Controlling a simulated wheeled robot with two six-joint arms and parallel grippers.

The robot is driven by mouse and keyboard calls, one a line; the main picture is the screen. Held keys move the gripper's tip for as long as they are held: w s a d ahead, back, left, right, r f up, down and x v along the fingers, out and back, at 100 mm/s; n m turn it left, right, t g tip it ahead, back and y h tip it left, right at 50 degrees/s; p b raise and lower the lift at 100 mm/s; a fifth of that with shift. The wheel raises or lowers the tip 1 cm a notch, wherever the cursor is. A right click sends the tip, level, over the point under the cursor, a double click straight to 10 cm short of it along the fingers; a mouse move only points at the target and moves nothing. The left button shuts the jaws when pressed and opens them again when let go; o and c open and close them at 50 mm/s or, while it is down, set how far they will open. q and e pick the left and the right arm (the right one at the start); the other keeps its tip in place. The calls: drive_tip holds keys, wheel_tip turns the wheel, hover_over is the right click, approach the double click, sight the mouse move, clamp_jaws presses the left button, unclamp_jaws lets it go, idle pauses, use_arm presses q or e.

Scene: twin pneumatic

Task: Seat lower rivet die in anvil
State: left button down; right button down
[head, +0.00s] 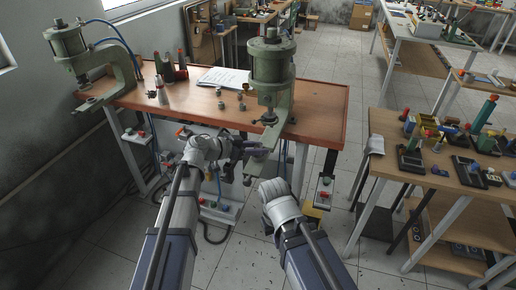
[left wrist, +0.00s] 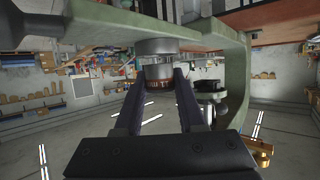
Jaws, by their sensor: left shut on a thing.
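The right green press (head: 272,68) stands at the table's front edge, its frame reaching down past the edge. My left gripper (head: 246,147) is at the lower part of that frame. In the left wrist view, my left gripper (left wrist: 159,92) is shut on the rivet die (left wrist: 158,74), a short round piece with a silvery top and a brownish lower band. A grey round part (left wrist: 155,47) on the press's green arm (left wrist: 95,45) is directly above the die; I cannot tell whether they touch. My right wrist is low in front of the table; its fingers cannot be made out.
A second green press (head: 68,40) with blue hoses stands at the table's left end. Small metal parts (head: 222,99), a paper (head: 222,78) and red-topped items lie on the wooden table (head: 318,105). A side table (head: 465,165) with tools is at right.

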use_arm(q)
drive_tip(key=shift+f+b, duration=0.65)
drive_tip(key=shift+f, duration=0.15)
drive_tip(key=shift+c, duration=2.1)
unclamp_jaws()
drive_tip(key=shift+r, duration=0.1)
drive_tip(key=p+v, duration=0.3)
drive_tip(key=v, duration=0.5)
